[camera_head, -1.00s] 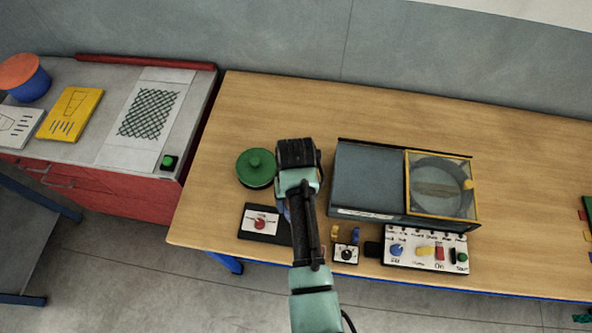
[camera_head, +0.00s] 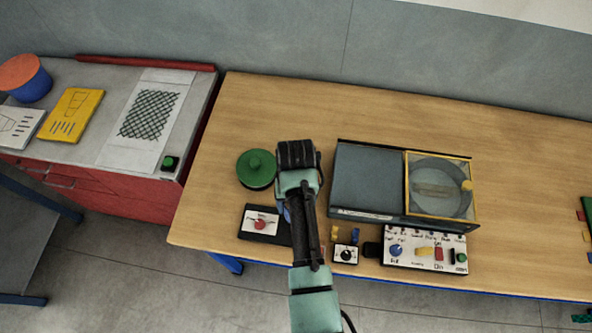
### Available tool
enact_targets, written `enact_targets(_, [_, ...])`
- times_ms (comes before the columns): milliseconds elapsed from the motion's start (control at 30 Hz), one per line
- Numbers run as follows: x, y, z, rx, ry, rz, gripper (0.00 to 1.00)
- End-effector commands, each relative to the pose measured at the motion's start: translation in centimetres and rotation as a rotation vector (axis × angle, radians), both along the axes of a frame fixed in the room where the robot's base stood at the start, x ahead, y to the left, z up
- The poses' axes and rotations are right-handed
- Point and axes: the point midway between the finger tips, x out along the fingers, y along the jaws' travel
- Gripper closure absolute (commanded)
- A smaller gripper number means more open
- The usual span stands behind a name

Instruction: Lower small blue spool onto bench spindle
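A small blue patch (camera_head: 284,210) shows at the left edge of my arm. It may be part of the small blue spool, but most of it is hidden. I cannot make out the bench spindle.
The grey machine (camera_head: 368,178) with a yellow-framed clear lid (camera_head: 440,185) stands right of my gripper. A control panel (camera_head: 425,250), a small knob box (camera_head: 346,254) and a red-knob box (camera_head: 260,223) line the front. The bench's far left is clear.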

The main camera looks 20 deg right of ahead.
Motion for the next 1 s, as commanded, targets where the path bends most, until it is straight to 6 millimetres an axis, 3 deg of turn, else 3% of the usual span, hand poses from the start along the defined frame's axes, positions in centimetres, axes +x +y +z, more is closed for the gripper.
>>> enact_targets(1000, [0.0,0.0,-3.0,0.0,-0.001,0.0,0.89])
